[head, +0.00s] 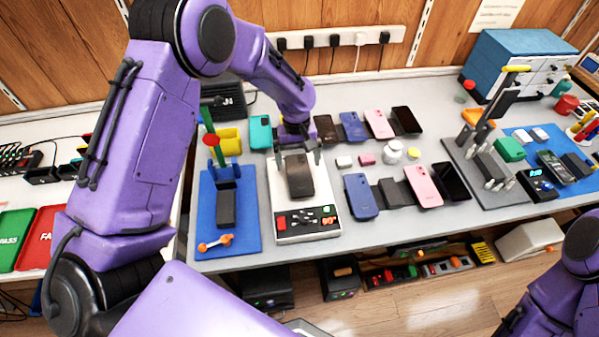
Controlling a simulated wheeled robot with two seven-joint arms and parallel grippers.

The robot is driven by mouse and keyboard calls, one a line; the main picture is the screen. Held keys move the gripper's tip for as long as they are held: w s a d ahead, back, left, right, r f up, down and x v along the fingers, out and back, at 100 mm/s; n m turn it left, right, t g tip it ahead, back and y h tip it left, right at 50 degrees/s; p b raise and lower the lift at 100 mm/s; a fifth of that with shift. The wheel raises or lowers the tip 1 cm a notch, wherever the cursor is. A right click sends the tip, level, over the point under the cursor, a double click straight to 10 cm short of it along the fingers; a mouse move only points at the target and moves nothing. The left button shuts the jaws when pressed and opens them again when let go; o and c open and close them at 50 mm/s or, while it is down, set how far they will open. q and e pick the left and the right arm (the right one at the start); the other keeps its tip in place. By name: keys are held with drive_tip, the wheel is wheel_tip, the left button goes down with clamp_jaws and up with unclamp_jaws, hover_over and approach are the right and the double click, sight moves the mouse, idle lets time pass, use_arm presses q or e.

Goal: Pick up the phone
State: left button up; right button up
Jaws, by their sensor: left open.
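A dark phone (299,177) lies on the white test device (284,205), which has a row of red and dark controls at its front. My left gripper (297,158) is open at the far end of this phone, with its fingers to either side of the phone's upper part. I cannot tell whether the fingers touch it. Other phones stand to the right on dark stands, among them a blue phone (361,196), a pink phone (423,186) and a black phone (451,181). My right arm shows at the lower right, but its gripper is out of view.
A blue mat (245,238) with an upright stand lies left of the test device. Small jars (392,152) stand between the phone rows. A grey fixture board (468,175) and a blue drawer cabinet (500,60) stand at right. Green and red trays (14,238) lie far left.

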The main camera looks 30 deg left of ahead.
sight(299, 173)
use_arm(q)
drive_tip(key=shift+s+d+f, duration=0.15)
drive_tip(key=shift+s+f, duration=0.1)
drive_tip(key=shift+f, duration=0.35)
drive_tip(key=shift+s+d+f, duration=0.15)
drive_tip(key=shift+s+f, duration=0.05)
drive_tip(key=shift+f, duration=0.35)
drive_tip(key=shift+w+f, duration=0.1)
drive_tip(key=shift+f, duration=0.3)
drive_tip(key=shift+r, duration=0.1)
drive_tip(key=c, duration=1.2)
